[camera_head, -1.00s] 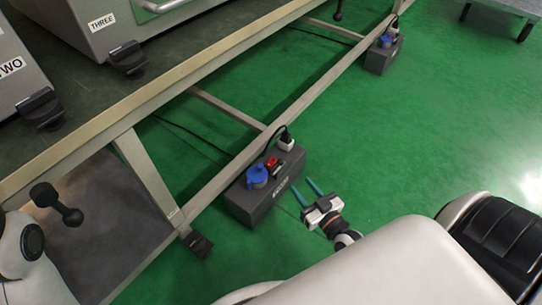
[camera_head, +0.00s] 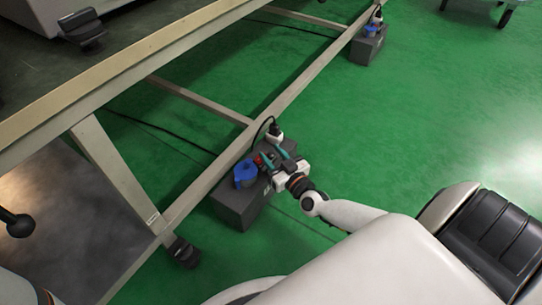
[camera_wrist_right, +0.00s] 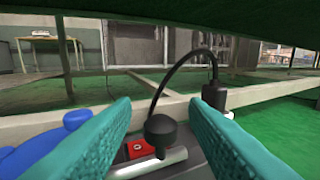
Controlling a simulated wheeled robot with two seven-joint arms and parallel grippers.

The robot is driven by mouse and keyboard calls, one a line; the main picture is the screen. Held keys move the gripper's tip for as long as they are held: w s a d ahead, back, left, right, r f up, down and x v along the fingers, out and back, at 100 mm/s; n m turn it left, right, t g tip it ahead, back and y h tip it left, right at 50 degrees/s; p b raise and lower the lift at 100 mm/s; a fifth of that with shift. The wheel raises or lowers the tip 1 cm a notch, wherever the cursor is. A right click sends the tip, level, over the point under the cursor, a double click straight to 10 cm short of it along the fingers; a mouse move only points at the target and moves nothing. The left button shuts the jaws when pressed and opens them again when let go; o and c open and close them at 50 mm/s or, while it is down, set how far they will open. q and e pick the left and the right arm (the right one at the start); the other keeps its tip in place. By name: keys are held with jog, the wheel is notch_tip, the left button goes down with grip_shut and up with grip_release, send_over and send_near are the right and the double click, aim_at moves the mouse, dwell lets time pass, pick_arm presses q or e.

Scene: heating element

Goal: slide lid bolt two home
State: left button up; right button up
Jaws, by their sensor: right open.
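A dark grey box (camera_head: 240,204) stands on the floor beside the table's lower rail. It carries a blue part (camera_head: 245,174), a red part and a white plug (camera_head: 275,135) with a black cable. In the right wrist view, a metal bolt bar (camera_wrist_right: 150,161) with a black knob (camera_wrist_right: 160,131) lies on the box. The red part (camera_wrist_right: 139,149) is beside the knob. My right gripper (camera_head: 275,156) is open over the box. Its teal fingers (camera_wrist_right: 160,105) stand either side of the knob in the view; contact cannot be told. The box's label is unreadable. My left gripper is out of view.
The table's lower rail (camera_head: 204,185) runs along the far side of the box. The plug (camera_wrist_right: 216,97) rises close to my right finger in the wrist view. A similar box (camera_head: 368,50) stands farther off. Green floor (camera_head: 430,110) is open to the right.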

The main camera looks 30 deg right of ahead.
jog(key=shift+w, duration=0.45)
